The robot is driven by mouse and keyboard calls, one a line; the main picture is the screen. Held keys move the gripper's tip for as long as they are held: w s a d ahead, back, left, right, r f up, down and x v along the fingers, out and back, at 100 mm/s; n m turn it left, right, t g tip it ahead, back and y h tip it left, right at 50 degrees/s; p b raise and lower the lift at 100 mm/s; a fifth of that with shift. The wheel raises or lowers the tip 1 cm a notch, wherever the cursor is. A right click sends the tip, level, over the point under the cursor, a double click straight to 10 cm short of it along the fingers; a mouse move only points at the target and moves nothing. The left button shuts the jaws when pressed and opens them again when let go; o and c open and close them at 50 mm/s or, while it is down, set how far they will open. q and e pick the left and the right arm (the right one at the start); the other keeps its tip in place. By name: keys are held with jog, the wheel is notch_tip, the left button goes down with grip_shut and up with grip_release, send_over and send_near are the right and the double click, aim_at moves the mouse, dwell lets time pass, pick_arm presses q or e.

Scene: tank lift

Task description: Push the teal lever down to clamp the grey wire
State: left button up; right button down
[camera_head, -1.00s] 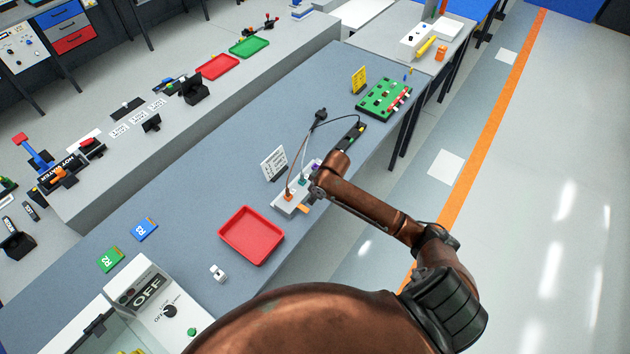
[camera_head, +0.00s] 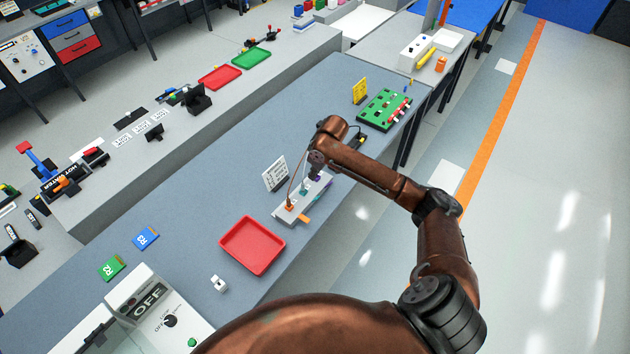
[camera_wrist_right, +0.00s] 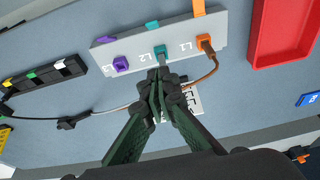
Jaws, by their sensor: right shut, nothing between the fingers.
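The white terminal block (camera_wrist_right: 180,40) carries orange, teal and purple terminals marked L1, L2 and L3. The teal terminal (camera_wrist_right: 162,51) is in the middle, and the teal lever (camera_wrist_right: 152,25) shows at the block's far edge. The grey wire (camera_wrist_right: 105,112) runs from the left behind my right gripper (camera_wrist_right: 160,72). A short grey piece shows at the teal terminal, but the fingers hide how it joins. My right gripper is shut and empty, its tips just short of the teal terminal. In the head view the block (camera_head: 283,214) lies under that gripper (camera_head: 316,178).
The orange lever (camera_wrist_right: 198,8) and purple lever (camera_wrist_right: 103,40) flank the teal one. A red tray (camera_head: 252,246) and a white sign card (camera_head: 275,174) stand close to the block. A black connector strip (camera_wrist_right: 40,85) lies left.

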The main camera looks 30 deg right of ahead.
jog(key=p, duration=0.1)
send_over(315, 199)
jog(key=w+a, duration=0.1)
jog(key=w, duration=0.2)
notch_tip(315, 199, down, 8)
jog(key=shift+f, duration=0.1)
jog(key=s+f+p, duration=0.1)
jog(key=s+d+p, duration=0.1)
jog(key=s, duration=0.1)
jog(key=shift+d+f, duration=0.2)
jog(key=shift+f, duration=0.3)
jog(key=shift+a, duration=0.1)
